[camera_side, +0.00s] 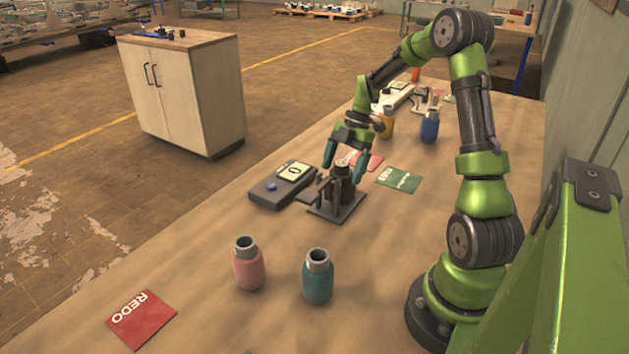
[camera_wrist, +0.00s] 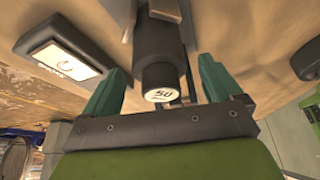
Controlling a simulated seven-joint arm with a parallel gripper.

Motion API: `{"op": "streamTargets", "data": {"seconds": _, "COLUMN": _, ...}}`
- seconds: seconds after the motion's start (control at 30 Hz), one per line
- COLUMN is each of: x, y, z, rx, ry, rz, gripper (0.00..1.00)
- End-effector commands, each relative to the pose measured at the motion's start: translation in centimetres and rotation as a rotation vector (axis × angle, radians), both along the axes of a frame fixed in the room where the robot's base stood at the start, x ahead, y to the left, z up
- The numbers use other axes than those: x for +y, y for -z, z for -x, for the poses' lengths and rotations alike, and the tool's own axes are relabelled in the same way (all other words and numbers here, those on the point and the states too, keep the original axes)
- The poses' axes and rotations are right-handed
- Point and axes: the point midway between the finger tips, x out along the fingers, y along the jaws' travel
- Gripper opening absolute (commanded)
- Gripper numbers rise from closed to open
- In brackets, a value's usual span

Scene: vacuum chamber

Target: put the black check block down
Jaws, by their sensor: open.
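The black check block (camera_side: 343,188) is a dark cylinder standing upright on the dark plate of a small fixture (camera_side: 325,209) in the middle of the table. In the wrist view the block (camera_wrist: 162,82) shows its end with a white label reading "50". My gripper (camera_side: 344,171) has teal fingers and is open around the top of the block. In the wrist view my gripper (camera_wrist: 163,70) has one finger on each side of the block, with a visible gap to each. The block's lower part is partly hidden by the fixture.
A dark display unit (camera_side: 266,193) lies left of the fixture. A pink bottle (camera_side: 248,267) and a teal bottle (camera_side: 317,281) stand in front. A green card (camera_side: 399,180) lies to the right, a red REDO card (camera_side: 141,317) at front left. A blue bottle (camera_side: 430,128) stands behind.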

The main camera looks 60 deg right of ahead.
Motion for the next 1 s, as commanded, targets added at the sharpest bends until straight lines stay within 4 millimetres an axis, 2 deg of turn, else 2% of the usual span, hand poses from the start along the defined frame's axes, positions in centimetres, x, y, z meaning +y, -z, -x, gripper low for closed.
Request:
{"op": "streamTargets", "data": {"seconds": 0.1, "x": -1.2, "y": -2.6, "z": 0.2, "rx": -0.004, "ry": 0.002, "rz": 0.004, "gripper": 0.92}}
{"op": "streamTargets", "data": {"seconds": 0.3, "x": -2.7, "y": -6.0, "z": 0.5, "rx": -0.003, "ry": 0.000, "rz": 0.002, "gripper": 0.92}}
{"op": "streamTargets", "data": {"seconds": 0.47, "x": -3.3, "y": -7.5, "z": 0.6, "rx": -0.001, "ry": 0.000, "rz": 0.001, "gripper": 0.92}}
{"op": "streamTargets", "data": {"seconds": 0.57, "x": -2.7, "y": -8.3, "z": 0.5, "rx": 0.011, "ry": 0.021, "rz": 0.013, "gripper": 0.92}}
{"op": "streamTargets", "data": {"seconds": 0.67, "x": -0.5, "y": -9.6, "z": 0.2, "rx": 0.042, "ry": 0.100, "rz": 0.052, "gripper": 0.92}}
{"op": "streamTargets", "data": {"seconds": 0.83, "x": 6.0, "y": -12.8, "z": 0.5, "rx": 0.085, "ry": 0.389, "rz": 0.146, "gripper": 0.92}}
{"op": "streamTargets", "data": {"seconds": 1.0, "x": 12.3, "y": -15.2, "z": 2.4, "rx": 0.063, "ry": 0.743, "rz": 0.159, "gripper": 0.92}}
